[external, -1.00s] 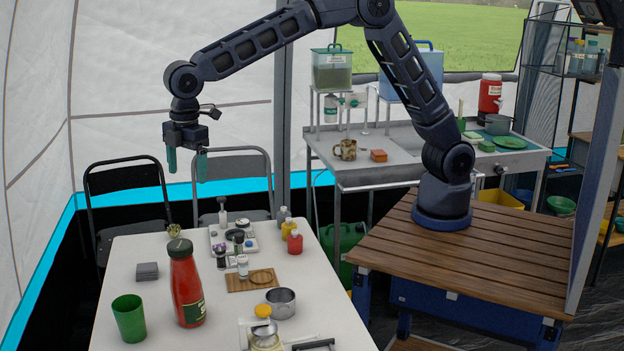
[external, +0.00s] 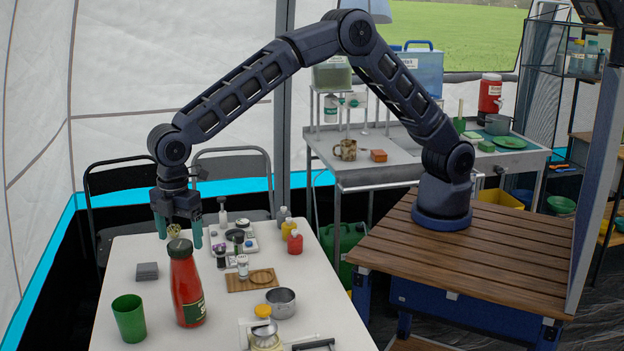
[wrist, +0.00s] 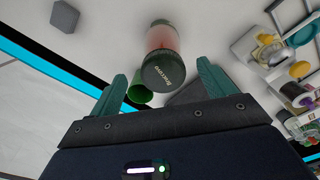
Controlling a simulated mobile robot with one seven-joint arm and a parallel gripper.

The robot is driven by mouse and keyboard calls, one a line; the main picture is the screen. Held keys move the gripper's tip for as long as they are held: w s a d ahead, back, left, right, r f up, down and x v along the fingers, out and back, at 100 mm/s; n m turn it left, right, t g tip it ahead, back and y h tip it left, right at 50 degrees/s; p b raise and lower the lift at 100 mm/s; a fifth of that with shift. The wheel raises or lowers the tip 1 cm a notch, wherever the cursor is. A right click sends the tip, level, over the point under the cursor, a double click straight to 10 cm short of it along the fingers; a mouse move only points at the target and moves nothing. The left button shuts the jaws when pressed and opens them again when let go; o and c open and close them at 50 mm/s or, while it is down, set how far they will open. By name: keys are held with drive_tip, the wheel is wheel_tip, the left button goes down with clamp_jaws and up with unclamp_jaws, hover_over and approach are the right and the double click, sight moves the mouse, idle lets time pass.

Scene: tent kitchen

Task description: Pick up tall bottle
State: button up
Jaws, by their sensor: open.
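The tall bottle (external: 187,290) is red with a dark green cap and a label. It stands upright on the white table (external: 228,325). My gripper (external: 178,233) is open and empty, above and just behind the bottle's cap in the external view. In the wrist view the bottle (wrist: 163,38) shows from above, its cap between the two green fingers of my gripper (wrist: 162,80) in the picture. The fingers are apart from it. Part of the bottle's body is hidden under its cap in the wrist view.
A green cup (external: 129,319) stands left of the bottle. A grey block (external: 147,271) lies behind the cup. A wooden board (external: 251,281), a metal bowl (external: 281,302), a yellow-topped jar (external: 264,336) and several small bottles crowd the right. Black chairs (external: 124,180) stand behind the table.

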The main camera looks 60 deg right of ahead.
sight(179, 244)
drive_tip(key=f, duration=0.5)
drive_tip(key=shift+s+a+f, duration=0.1)
drive_tip(key=shift+s+a, duration=0.05)
drive_tip(key=shift+a, duration=0.15)
clamp_jaws()
